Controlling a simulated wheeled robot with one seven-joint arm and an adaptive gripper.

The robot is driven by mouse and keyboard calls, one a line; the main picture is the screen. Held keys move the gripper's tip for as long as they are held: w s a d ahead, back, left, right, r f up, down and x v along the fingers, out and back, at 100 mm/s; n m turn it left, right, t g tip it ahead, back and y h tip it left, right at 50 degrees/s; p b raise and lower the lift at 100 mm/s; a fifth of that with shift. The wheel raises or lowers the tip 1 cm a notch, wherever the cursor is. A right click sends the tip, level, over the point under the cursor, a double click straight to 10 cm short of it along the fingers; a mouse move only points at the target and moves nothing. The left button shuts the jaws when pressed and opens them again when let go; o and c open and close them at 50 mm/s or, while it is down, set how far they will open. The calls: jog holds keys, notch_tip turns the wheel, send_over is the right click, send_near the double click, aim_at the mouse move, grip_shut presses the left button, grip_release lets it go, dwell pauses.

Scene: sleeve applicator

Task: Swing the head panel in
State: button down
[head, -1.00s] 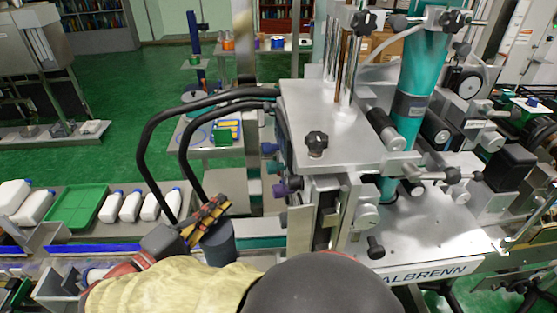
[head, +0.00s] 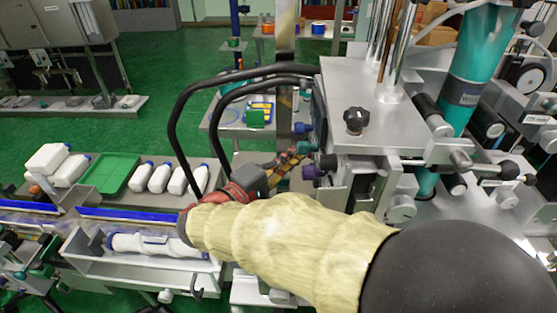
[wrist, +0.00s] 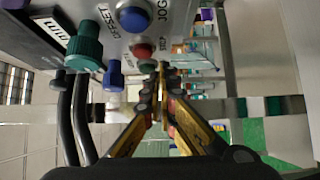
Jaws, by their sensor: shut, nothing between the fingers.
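The head panel (wrist: 176,14) is a grey control box. In the wrist view its face fills the top, with a blue JOG button (wrist: 132,19), a red STOP button (wrist: 142,51), a teal knob (wrist: 84,48) and a smaller blue knob (wrist: 114,75). In the head view it shows nearly edge-on (head: 319,112), with knobs sticking out to the left. My gripper (wrist: 162,72) is shut and empty, its yellow-and-black fingers pointing at the panel's lower edge. In the head view my gripper (head: 302,153) is beside the knobs. I cannot tell whether it touches the panel.
Two black curved tubes (head: 178,118) arch out left of the panel. A steel post (head: 285,60) stands behind it. The machine's top plate (head: 385,120) with a black knob is to the right. White bottles (head: 180,180) and a green tray (head: 112,174) lie on the left bench.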

jog(key=shift+d, duration=0.3)
jog(key=d+m+g+h, duration=0.1)
jog(key=w+d+g+h, duration=0.1)
jog(key=d, duration=0.1)
jog(key=shift+w+d+m, duration=0.1)
jog(key=shift+d+m, duration=0.15)
jog(key=shift+m, duration=0.15)
